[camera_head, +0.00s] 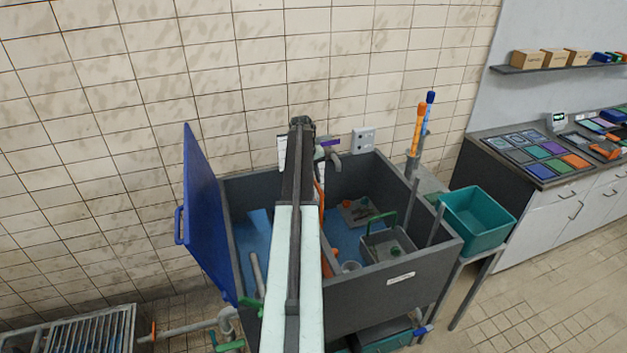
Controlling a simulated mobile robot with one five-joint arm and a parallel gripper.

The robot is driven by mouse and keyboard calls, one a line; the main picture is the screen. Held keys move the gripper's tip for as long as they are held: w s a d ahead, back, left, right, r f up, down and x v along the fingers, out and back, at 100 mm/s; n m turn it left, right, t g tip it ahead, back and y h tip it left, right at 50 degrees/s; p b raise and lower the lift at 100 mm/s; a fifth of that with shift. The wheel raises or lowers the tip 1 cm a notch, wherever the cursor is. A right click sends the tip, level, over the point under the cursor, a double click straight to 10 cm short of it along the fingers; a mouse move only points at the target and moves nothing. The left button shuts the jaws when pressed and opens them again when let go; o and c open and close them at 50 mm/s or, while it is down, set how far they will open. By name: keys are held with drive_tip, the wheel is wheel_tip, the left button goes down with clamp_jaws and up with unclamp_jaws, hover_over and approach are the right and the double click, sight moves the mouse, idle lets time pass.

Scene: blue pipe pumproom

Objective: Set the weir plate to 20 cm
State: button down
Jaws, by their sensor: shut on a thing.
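My arm reaches from the bottom of the view over the open grey tank (375,298) to its back side. My gripper (301,124) is at the far end of the arm, by the tiled wall. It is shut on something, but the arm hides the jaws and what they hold. A white marked strip (281,150) shows just left of the arm end. A purple piece (330,143) and a grey curved fitting (334,158) show just right of it. I cannot make out the weir plate or read its height; the arm covers the middle of the tank.
A blue lid (206,220) stands open at the tank's left. Inside right are a grey box (392,248) with a green handle and small parts. Orange and blue handled tools (419,130) stand behind a teal bin (478,219). A grated stand (70,335) is lower left.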

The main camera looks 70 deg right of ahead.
wheel_tip(320, 180, down, 7)
drive_tip(key=b, duration=0.7)
drive_tip(key=c, duration=1.4)
unclamp_jaws()
drive_tip(key=shift+s, duration=0.1)
drive_tip(key=shift+o, duration=0.2)
wheel_tip(320, 180, up, 8)
drive_tip(key=w+p, duration=0.1)
drive_tip(key=p, duration=0.6)
drive_tip(key=shift+w+a+f+p, duration=0.2)
drive_tip(key=shift+a+p, duration=0.1)
drive_tip(key=shift+a, duration=0.15)
drive_tip(key=shift+s, duration=0.1)
